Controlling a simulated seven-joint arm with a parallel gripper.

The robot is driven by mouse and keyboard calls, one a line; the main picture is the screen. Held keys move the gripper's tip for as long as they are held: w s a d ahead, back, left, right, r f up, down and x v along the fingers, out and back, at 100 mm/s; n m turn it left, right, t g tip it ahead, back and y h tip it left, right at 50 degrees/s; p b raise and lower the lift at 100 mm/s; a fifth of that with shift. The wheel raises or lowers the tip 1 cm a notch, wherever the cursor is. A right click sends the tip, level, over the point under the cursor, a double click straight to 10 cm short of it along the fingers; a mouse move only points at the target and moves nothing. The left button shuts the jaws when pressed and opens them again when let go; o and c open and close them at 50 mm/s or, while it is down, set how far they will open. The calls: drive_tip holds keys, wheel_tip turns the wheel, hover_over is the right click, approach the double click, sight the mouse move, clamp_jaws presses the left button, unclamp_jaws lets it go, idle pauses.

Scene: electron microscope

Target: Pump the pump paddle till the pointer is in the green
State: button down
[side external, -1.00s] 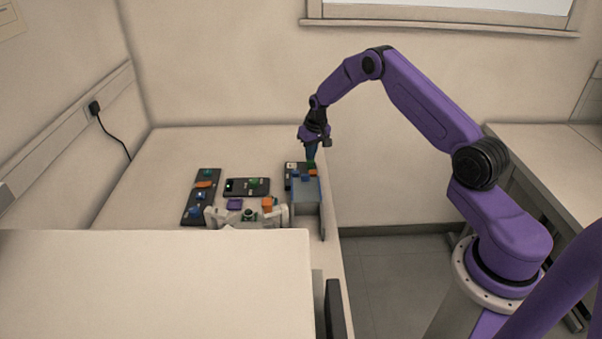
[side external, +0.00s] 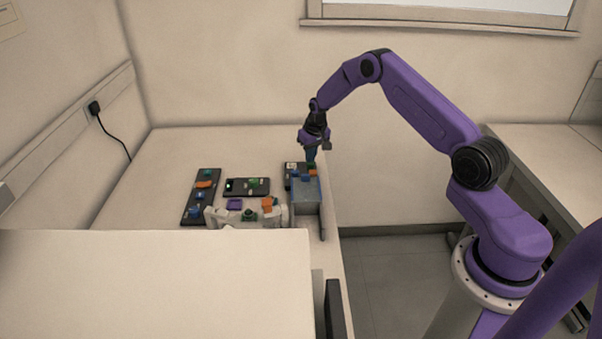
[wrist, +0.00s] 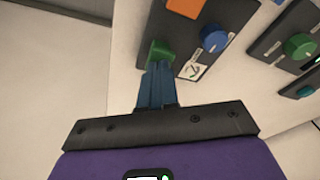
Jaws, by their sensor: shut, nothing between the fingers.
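A green paddle (wrist: 160,53) sticks out from the edge of a dark panel (wrist: 222,18) in the wrist view; I take it for the pump paddle. Beside it is a small white dial (wrist: 191,71); its pointer is too small to read. The dial also shows as a pale square (side external: 291,166) in the side view. My gripper (wrist: 157,66) is shut, its blue fingertips at the paddle's near edge, apparently touching it. In the side view my gripper (side external: 311,157) is low over the panel's far right end, and the paddle is hidden there.
A blue knob (wrist: 215,40) and an orange part (wrist: 187,6) sit on the same panel. Another panel (side external: 262,187) with a green knob lies to the left, and a long dark panel (side external: 190,215) beyond it. A grey box (side external: 307,207) stands in front.

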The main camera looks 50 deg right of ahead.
drive_tip(key=w+v, duration=0.1)
drive_tip(key=v, duration=0.5)
drive_tip(key=shift+r, duration=0.55)
drive_tip(key=shift+w+d, duration=0.1)
idle(0.4)
drive_tip(key=s+a+r+n, duration=0.2)
drive_tip(key=s+a+r, duration=0.25)
drive_tip(key=a, duration=0.35)
drive_tip(key=s+a+r+n+g+y, duration=0.1)
drive_tip(key=s+a+r+n, duration=0.25)
drive_tip(key=s+a, duration=0.35)
drive_tip(key=s+a+r+n, duration=0.2)
drive_tip(key=s+a+r, duration=0.25)
drive_tip(key=a, duration=0.55)
drive_tip(key=s+a+r+n, duration=0.2)
drive_tip(key=s, duration=0.6)
drive_tip(key=s+a+r+n, duration=0.2)
drive_tip(key=s, duration=0.5)
drive_tip(key=s+d+n, duration=0.2)
drive_tip(key=s, duration=0.5)
drive_tip(key=s+d+n+g, duration=0.1)
drive_tip(key=s+d+n, duration=0.1)
drive_tip(key=s, duration=0.5)
drive_tip(key=shift+s+d+f, duration=0.25)
drive_tip(key=shift+s+f, duration=0.05)
drive_tip(key=shift+f, duration=0.05)
